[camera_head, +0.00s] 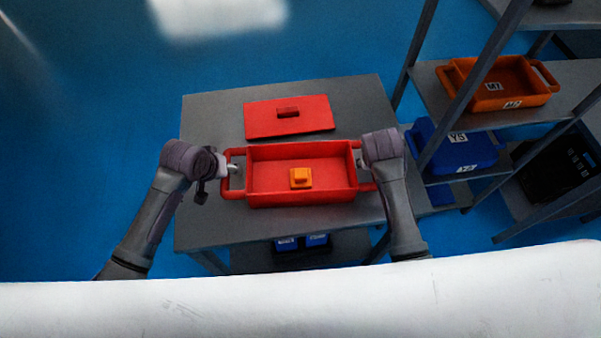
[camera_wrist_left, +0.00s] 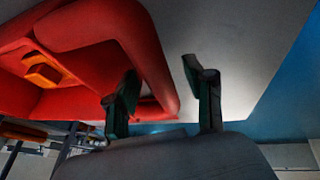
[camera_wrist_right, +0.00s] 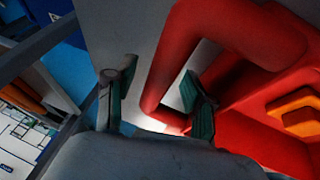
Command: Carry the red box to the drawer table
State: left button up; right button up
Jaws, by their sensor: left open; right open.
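The red box (camera_head: 262,174) is an open tray with a loop handle at each end, resting on a grey table (camera_head: 210,125). An orange block (camera_head: 301,178) lies inside it. My left gripper (camera_head: 234,170) is open at the box's left handle; the left wrist view shows its fingers (camera_wrist_left: 163,95) on either side of the handle bar (camera_wrist_left: 150,55). My right gripper (camera_wrist_right: 155,98) is open at the right handle, with the handle bar (camera_wrist_right: 165,75) between its fingers. In the head view my right wrist hides part of that handle.
A flat red lid (camera_head: 260,120) with a knob lies behind the box. A shelf rack at the right holds an orange tray (camera_head: 490,95), a blue bin (camera_head: 440,150) and a black crate (camera_head: 550,170). Small blue bins (camera_head: 318,240) sit under the table. The blue floor at left is clear.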

pick_arm(q)
jog(key=shift+f, duration=0.1)
pick_arm(e)
jog(key=shift+f, duration=0.15)
pick_arm(q)
grip_shut()
pick_arm(e)
grip_shut()
